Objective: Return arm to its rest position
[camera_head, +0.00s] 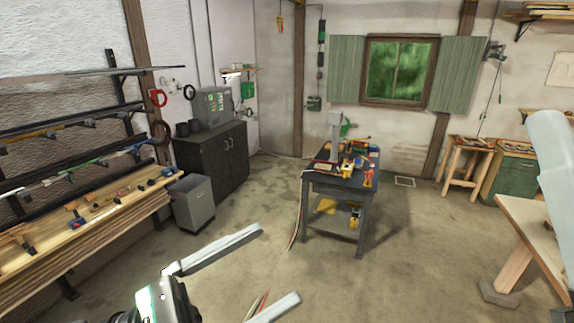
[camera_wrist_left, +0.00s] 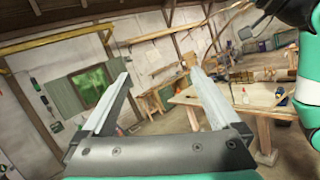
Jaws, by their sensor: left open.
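My left gripper (camera_head: 278,268) is at the bottom of the head view, its two pale fingers spread wide with nothing between them. In the left wrist view the same gripper (camera_wrist_left: 160,82) is open and empty, held up in the air and facing the room with the window. A pale arm link of mine (camera_head: 552,165) shows at the right edge of the head view. My right gripper cannot be made out in either view. Thin curved strips (camera_head: 258,304), perhaps laths, show partly behind the left gripper's fingers.
A dark tool cart (camera_head: 343,183) with tools stands mid-room. A wooden workbench (camera_head: 520,215) is at the right. A rack with a wooden shelf (camera_head: 95,222) lines the left wall. A grey bin (camera_head: 191,203) stands by a black cabinet (camera_head: 212,160). Floor between is clear.

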